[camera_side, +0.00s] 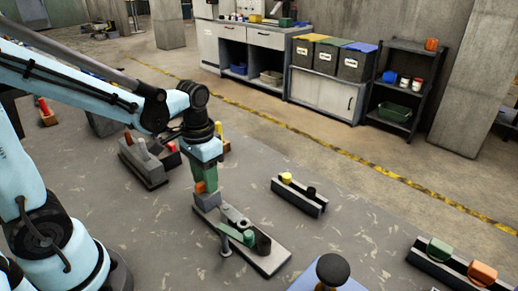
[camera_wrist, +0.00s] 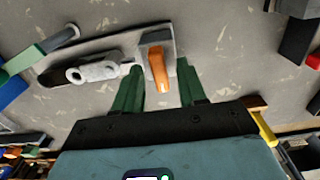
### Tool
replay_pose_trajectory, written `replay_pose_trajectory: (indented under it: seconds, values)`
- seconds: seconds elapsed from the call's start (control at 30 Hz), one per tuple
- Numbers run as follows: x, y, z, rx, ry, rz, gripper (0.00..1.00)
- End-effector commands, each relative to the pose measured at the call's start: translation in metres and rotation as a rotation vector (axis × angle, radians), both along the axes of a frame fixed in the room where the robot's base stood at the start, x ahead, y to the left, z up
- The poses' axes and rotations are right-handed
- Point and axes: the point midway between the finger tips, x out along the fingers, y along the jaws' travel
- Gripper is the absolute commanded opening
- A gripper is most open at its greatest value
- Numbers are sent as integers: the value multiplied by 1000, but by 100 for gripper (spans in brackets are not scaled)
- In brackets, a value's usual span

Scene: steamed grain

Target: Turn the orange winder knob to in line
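The orange winder knob (camera_wrist: 157,70) is an elongated handle on a square grey block at one end of a long grey base plate (camera_side: 268,262). The knob's long side points roughly toward the wrist, slightly tilted.
On the same plate stand a grey lever part (camera_side: 235,216), a green cylinder (camera_side: 249,238) and a dark cylinder (camera_side: 263,245). A block with a yellow knob (camera_side: 287,178) lies behind right. A block with green and orange knobs (camera_side: 482,273) is at far right. A dark round-topped post (camera_side: 333,269) stands in front.

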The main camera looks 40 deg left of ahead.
Motion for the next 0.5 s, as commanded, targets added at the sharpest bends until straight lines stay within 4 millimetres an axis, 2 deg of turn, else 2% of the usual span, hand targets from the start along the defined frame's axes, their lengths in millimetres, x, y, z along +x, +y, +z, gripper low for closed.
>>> replay_pose_trajectory:
  seconds: [0.33, 0.5]
  values:
    - [0, 0, 2, -1, 2, 2, 43]
    - [0, 0, 14, -1, 2, 2, 43]
